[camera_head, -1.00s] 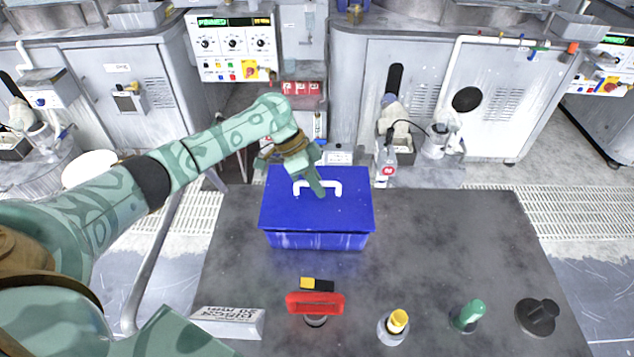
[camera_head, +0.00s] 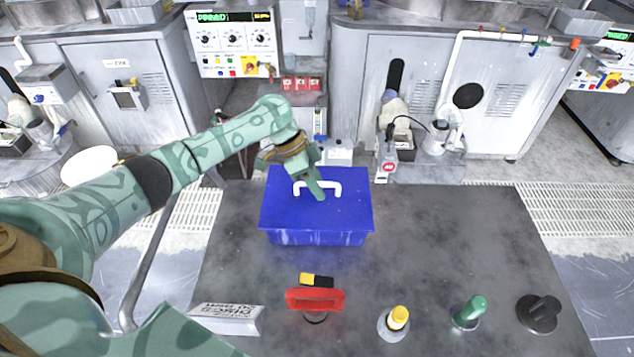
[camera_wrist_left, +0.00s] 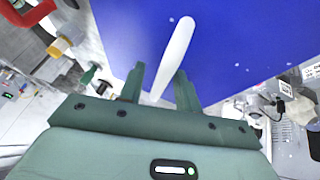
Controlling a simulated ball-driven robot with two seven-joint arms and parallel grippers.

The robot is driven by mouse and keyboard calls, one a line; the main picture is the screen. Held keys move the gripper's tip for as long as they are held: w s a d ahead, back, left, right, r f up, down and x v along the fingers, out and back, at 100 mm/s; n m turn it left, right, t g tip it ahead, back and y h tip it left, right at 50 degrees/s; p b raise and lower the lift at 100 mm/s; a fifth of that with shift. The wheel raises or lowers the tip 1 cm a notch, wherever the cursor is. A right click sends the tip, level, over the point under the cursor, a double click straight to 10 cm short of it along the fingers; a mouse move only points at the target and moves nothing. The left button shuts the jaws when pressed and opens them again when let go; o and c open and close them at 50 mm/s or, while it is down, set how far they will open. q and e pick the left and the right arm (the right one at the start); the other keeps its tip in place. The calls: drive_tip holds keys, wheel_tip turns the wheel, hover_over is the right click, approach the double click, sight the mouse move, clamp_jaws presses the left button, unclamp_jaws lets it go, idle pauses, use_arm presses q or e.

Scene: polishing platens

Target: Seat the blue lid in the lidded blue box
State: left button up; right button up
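The blue lid (camera_head: 345,208) with a white handle (camera_head: 331,188) lies over the blue box (camera_head: 318,238) on the dark table. The lid looks level; I cannot tell whether its edge is fully down in the rim. My left gripper (camera_head: 317,188) is at the handle, pointing down. In the left wrist view, the white handle (camera_wrist_left: 174,55) passes slantwise between the two spread fingers of the left gripper (camera_wrist_left: 160,85), with a gap showing beside it. The blue lid (camera_wrist_left: 235,45) fills the view behind. My right gripper is not in view.
Along the table's (camera_head: 440,240) front stand a red-handled tool (camera_head: 315,299), a yellow-topped piece (camera_head: 398,318), a green-handled piece (camera_head: 470,310) and a black knob (camera_head: 541,312). A yellow-black block (camera_head: 316,281) and a lettered sign (camera_head: 226,318) lie nearby. The table right of the box is clear.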

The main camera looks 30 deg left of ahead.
use_arm(q)
drive_tip(key=p+v, duration=0.3)
drive_tip(key=v, duration=1.3)
drive_tip(key=shift+r, duration=0.2)
drive_tip(key=shift+w, duration=0.1)
